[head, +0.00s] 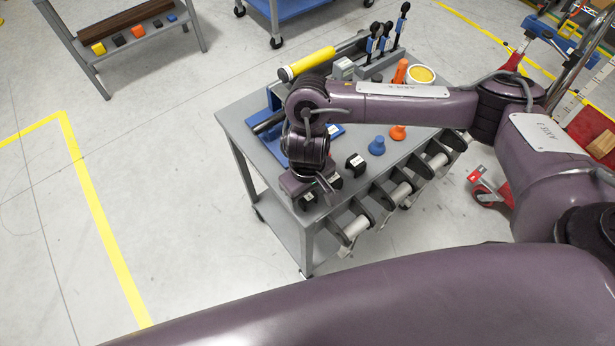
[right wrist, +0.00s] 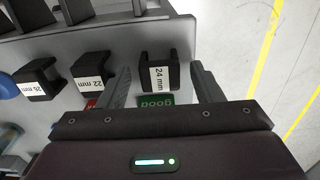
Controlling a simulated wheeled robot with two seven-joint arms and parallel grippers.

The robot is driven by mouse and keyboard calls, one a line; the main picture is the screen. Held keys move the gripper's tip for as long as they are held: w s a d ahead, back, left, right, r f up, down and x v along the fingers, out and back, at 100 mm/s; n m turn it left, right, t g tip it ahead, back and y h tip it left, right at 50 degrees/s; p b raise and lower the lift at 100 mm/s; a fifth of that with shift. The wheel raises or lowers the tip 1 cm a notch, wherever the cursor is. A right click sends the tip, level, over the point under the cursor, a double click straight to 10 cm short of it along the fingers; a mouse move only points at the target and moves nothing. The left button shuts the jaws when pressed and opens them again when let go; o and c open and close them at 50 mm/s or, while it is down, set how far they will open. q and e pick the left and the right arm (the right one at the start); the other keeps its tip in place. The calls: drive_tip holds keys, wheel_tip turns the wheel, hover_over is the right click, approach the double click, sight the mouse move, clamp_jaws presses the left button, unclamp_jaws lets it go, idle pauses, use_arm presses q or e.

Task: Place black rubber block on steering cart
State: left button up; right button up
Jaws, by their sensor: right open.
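Black blocks with white labels stand in a row on the grey cart (head: 235,112). In the right wrist view they read 24 mm (right wrist: 158,72), 22 mm (right wrist: 92,72) and 26 mm (right wrist: 38,80). My right gripper (right wrist: 160,68) is open, with its fingers on either side of the 24 mm block and nothing visibly gripped. In the head view the right gripper (head: 322,186) is low at the cart's near-left corner, partly covering the row. A small black block (head: 119,40) also lies on a grey shelf cart at top left. Labels do not show which block is rubber. My left gripper is out of view.
Blue (head: 377,145) and orange (head: 398,132) knobs stand beside the row. Grey rollers (head: 356,228) line the cart's near side. A yellow cylinder (head: 306,62) and a tool stand (head: 380,66) are at the back. Open floor lies to the left.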

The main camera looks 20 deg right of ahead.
sight(308, 196)
wheel_tip(308, 196, up, 11)
drive_tip(key=p, duration=0.2)
idle(0.6)
